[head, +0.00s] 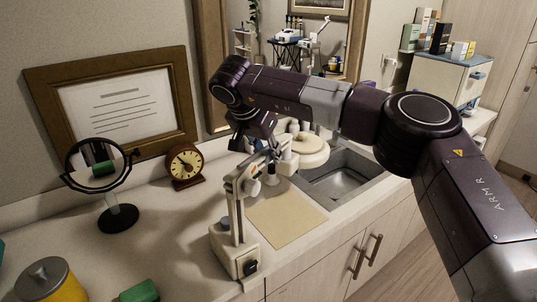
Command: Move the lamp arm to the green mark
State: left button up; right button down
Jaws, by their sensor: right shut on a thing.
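The lamp (237,225) stands on the counter's front edge, with a cream base, an upright post and a black knob low on its front. Its lamp arm (257,168) leans up and back to the right from the post, toward a round cream head (307,148). My right gripper (267,147) comes down from above and is shut at the lamp arm's upper part. The exact contact is partly hidden by the gripper itself. I cannot make out a green mark. My left gripper is not in view.
A beige mat (286,218) lies right of the post, before a sink (345,178). A round mirror (117,215), a clock (183,167), a yellow jar (50,284) and a green block (140,291) stand to the left. A framed sheet (115,105) leans behind.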

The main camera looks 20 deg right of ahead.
aim_at(255, 157)
jog(key=c, duration=1.6)
grip_release()
jog(key=shift+a+r, duration=0.1)
jog(key=v, duration=1.1)
jog(key=shift+s+a+r, duration=0.15)
jog(key=shift+s+r, duration=0.05)
jog(key=shift+r, duration=0.1)
